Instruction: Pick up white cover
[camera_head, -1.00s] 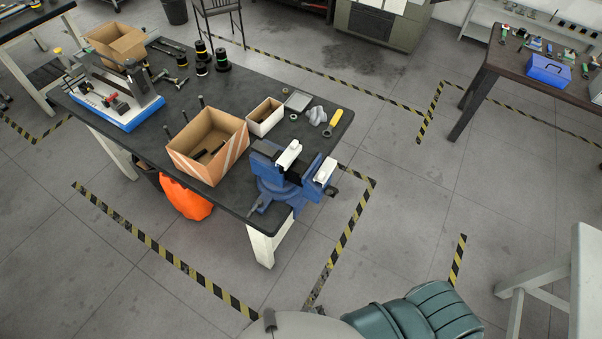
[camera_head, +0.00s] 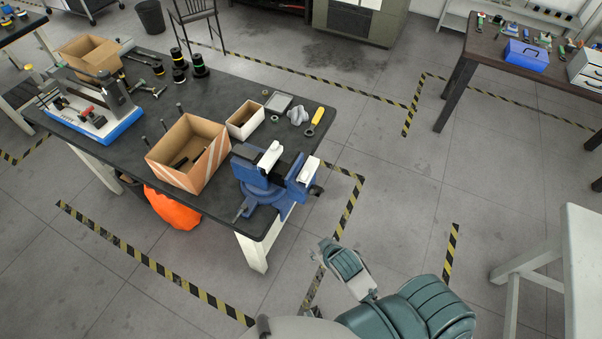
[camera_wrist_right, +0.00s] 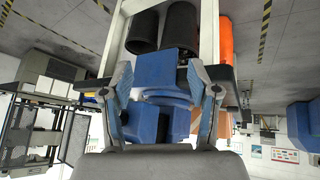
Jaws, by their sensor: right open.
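Two white covers sit on the jaws of the blue vise (camera_head: 262,194) at the table's near corner. One white cover (camera_head: 270,155) is on the left jaw and the other white cover (camera_head: 308,171) is on the right jaw. My right gripper (camera_wrist_right: 160,68) is open and empty in the right wrist view, its fingers spread to either side of the blue vise (camera_wrist_right: 165,80) behind them. I cannot make out the white covers there. In the head view, part of my arm (camera_head: 345,262) shows low, in front of the table and apart from the vise. My left gripper is not in view.
The dark table (camera_head: 220,212) also holds a cardboard box (camera_head: 190,152), a small open box (camera_head: 245,119), a yellow-handled tool (camera_head: 315,119) and a blue-based fixture (camera_head: 108,128). A white stool (camera_head: 575,250) stands at the right. The floor between is clear.

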